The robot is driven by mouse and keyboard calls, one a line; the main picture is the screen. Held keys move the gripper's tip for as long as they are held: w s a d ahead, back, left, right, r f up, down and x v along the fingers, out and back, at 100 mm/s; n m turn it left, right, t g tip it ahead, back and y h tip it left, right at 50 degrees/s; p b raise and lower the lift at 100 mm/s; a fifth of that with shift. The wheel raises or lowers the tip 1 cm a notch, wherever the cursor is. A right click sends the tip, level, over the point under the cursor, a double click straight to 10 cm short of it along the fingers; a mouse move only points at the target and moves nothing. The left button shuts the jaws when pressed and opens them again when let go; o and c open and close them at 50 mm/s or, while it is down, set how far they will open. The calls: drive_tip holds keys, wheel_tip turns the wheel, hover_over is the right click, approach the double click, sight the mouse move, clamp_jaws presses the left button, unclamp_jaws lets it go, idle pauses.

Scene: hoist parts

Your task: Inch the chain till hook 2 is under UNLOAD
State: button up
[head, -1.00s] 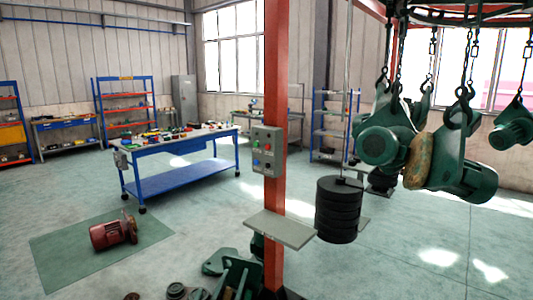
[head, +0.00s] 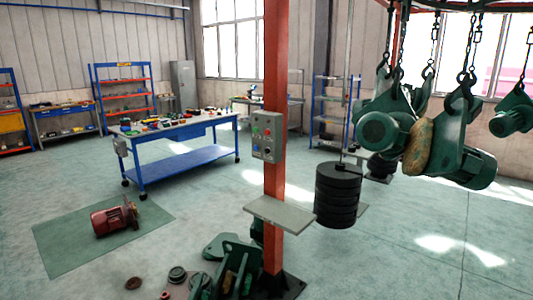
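Several dark chains (head: 432,55) hang from an overhead ring-like rail (head: 450,5) at the top right. Hooks (head: 467,90) at their lower ends carry green motor-like parts (head: 378,132), some crowded together and one apart at the right edge (head: 512,120). A tan, rounded piece (head: 419,145) sits between two of the green parts. No hook number is legible and no UNLOAD marking is visible. A grey control box (head: 267,137) with red and green buttons is on the red post (head: 275,60). My gripper is not in view.
A grey shelf plate (head: 278,214) juts from the post, beside a hanging stack of black weights (head: 337,195). Green castings (head: 235,265) lie at the post's foot. A red motor (head: 113,217) lies on a green mat (head: 60,250). A blue workbench (head: 185,170) stands behind; floor at right is clear.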

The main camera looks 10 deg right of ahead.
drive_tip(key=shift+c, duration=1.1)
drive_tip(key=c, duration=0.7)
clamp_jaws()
